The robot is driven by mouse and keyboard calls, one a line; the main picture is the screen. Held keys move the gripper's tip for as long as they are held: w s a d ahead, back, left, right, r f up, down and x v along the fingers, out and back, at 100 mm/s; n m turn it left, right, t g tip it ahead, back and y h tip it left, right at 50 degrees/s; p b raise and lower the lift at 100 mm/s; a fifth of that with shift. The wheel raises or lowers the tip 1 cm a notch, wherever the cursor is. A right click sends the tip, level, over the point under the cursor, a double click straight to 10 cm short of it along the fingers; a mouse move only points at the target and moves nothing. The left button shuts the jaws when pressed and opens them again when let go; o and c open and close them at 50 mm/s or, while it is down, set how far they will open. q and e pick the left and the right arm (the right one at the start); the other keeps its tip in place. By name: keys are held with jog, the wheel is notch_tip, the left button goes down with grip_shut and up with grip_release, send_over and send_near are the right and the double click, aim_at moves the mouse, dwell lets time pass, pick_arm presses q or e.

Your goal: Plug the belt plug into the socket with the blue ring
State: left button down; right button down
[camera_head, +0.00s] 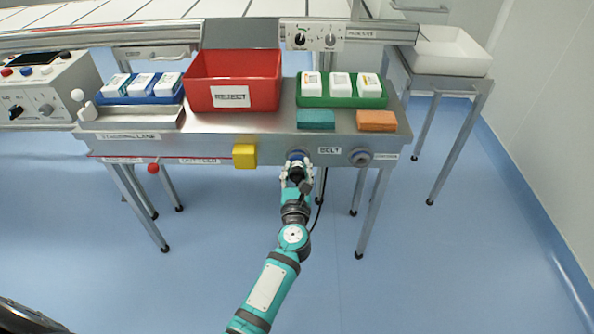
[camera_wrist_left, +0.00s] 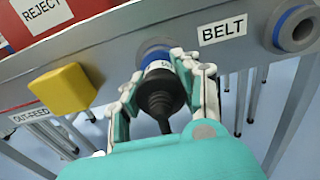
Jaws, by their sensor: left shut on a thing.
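The black belt plug (camera_wrist_left: 160,95) with a pale band and a cable is between the fingers of my left gripper (camera_head: 297,172), which is shut on it. The left gripper also shows in the left wrist view (camera_wrist_left: 167,80). The plug's front end points at a socket with a blue ring (camera_wrist_left: 153,50) on the table's front face, just left of the BELT label (camera_wrist_left: 222,30). The plug covers most of this socket, so I cannot tell how far in it is. My right gripper is not in view.
A second round socket (camera_head: 360,157) sits right of the BELT label. A yellow block (camera_head: 244,155) sticks out left of the plug. The red reject bin (camera_head: 232,82) and green tray (camera_head: 342,92) stand on the table above. The floor in front is clear.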

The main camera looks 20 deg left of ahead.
pick_arm(q)
jog(key=c, duration=0.9)
grip_release()
jog(key=shift+w, duration=0.1)
